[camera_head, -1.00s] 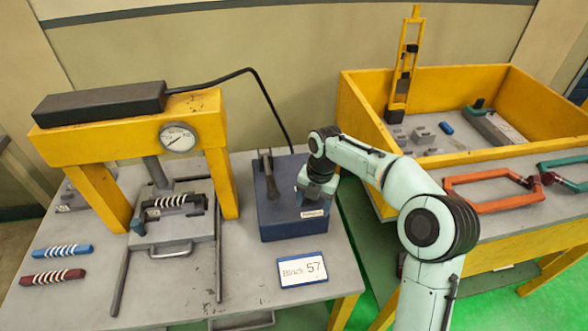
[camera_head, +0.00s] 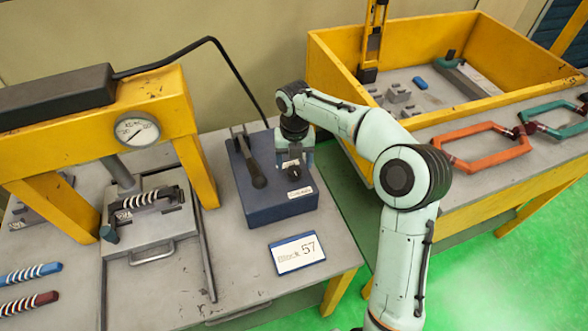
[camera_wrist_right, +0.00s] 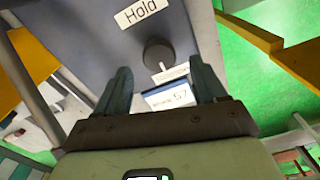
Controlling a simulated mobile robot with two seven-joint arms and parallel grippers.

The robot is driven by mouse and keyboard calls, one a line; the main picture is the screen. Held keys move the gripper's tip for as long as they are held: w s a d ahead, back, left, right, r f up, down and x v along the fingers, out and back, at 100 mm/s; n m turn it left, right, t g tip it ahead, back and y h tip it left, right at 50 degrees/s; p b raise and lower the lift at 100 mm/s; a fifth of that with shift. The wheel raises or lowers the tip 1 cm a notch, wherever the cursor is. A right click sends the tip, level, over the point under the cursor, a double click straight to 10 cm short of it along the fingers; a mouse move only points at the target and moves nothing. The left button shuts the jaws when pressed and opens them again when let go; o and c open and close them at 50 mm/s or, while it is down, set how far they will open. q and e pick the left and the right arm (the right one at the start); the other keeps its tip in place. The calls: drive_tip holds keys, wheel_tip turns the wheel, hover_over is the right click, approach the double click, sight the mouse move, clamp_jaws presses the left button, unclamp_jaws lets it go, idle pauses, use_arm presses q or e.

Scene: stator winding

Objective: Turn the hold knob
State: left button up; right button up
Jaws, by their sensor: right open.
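The hold knob (camera_wrist_right: 158,56) is a dark round knob on the blue-grey control box, below a white "Hold" label (camera_wrist_right: 140,14) in the right wrist view. My right gripper (camera_wrist_right: 161,88) is open, one finger on each side below the knob in that picture, with nothing between them. I cannot tell whether a finger touches the box. In the head view my right gripper (camera_head: 294,162) is over the right part of the control box (camera_head: 262,205) and largely hides the knob. My left gripper is not in view.
A dark lever (camera_head: 250,160) stands on the box left of my gripper. A "Block 57" sign (camera_head: 297,253) lies in front. A yellow press (camera_head: 160,100) with a gauge stands left. A yellow-walled bin (camera_head: 335,75) and orange frame (camera_head: 482,162) are right.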

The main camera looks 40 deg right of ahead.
sight(294, 170)
drive_tip(key=shift+f, duration=1.55)
drive_tip(key=c, duration=1.1)
drive_tip(key=shift+o, duration=0.2)
